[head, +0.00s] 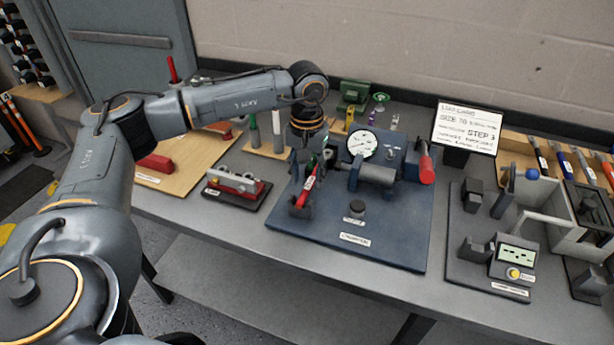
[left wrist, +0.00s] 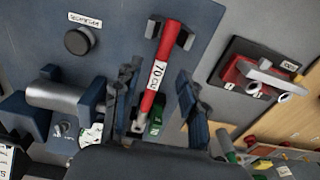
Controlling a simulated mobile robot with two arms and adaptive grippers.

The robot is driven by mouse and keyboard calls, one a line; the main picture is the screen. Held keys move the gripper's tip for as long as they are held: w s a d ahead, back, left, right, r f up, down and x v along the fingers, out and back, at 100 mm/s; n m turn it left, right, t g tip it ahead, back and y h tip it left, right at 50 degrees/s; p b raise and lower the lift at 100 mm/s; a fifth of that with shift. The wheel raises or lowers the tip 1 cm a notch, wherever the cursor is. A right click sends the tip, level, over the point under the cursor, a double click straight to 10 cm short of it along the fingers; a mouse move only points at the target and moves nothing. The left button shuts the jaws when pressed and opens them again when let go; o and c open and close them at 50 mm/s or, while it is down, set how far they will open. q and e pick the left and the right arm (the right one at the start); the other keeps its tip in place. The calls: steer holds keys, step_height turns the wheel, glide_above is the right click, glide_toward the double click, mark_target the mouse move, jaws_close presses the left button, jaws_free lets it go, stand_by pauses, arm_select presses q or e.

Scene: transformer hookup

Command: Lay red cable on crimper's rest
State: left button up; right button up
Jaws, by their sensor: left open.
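The red cable (left wrist: 162,57), with a white "70" label, lies between the spread fingers of my left gripper (left wrist: 157,80) in the left wrist view. Its far end sits in the dark notched rest (left wrist: 185,38) on the crimper's blue base; a green part shows near its other end. In the head view the red cable (head: 307,188) slants up from the rest (head: 299,208) to below my left gripper (head: 309,165). The crimper (head: 376,176), with a round gauge and red handle, stands right of it. My left gripper is open, around the cable. My right gripper is not in view.
A red-and-grey tool on a dark plate (head: 236,183) lies left of the crimper base. A wooden board (head: 180,178) is further left. A step card (head: 467,127) and a tester with a display (head: 514,256) stand right. The bench's front strip is clear.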

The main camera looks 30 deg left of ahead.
arm_select(q)
steer(key=shift+r+p, duration=1.1)
steer(key=shift+r, duration=1.05)
